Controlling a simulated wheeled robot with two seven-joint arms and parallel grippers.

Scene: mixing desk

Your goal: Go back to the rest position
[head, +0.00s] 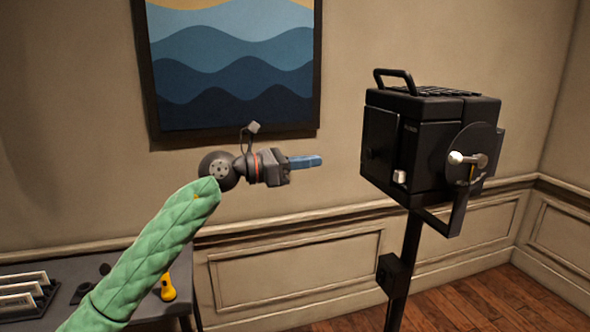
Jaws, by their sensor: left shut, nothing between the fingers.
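My left arm, in a green quilted sleeve, comes in from the lower left of the head view. My left gripper (306,161) is raised in front of the wall, below the framed wave picture. Its blue fingers are shut with nothing between them and point right, toward the black box-shaped device on a stand. A gap shows in the picture between the fingertips and that device. My right gripper is out of view.
The black device (412,150) has a top handle and a round side plate with a knob; it stands on a black pole (404,270) at the right. A dark table (150,308) at lower left holds a yellow flashlight-like object (168,288) and a rack of white-edged items (25,295).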

